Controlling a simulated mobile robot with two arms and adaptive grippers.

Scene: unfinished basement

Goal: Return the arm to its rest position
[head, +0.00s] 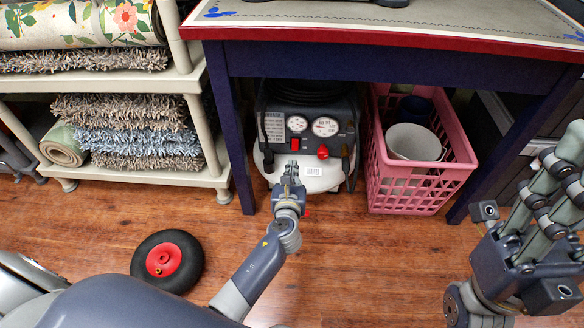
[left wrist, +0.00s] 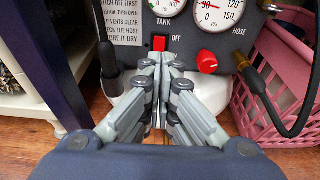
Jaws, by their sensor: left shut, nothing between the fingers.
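My left gripper (head: 291,170) reaches in from the lower left, in front of the air compressor (head: 326,175) under the table. Its fingers are shut with nothing between them. In the left wrist view the closed fingertips (left wrist: 166,62) are just below the compressor's red rocker switch (left wrist: 159,43), beside the word OFF. I cannot tell whether they touch the compressor. A red knob (left wrist: 207,62) is to the right of the fingertips. My right gripper (head: 556,192) is at the right edge of the head view, partly cut off, with no object seen in it.
The blue table (head: 400,56) with a red edge stands over the compressor, its legs on both sides. A pink basket (head: 410,195) with a white bucket (head: 413,142) is to the right. A shelf (head: 140,177) with rugs is left. A black wheel (head: 167,261) lies on the wooden floor.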

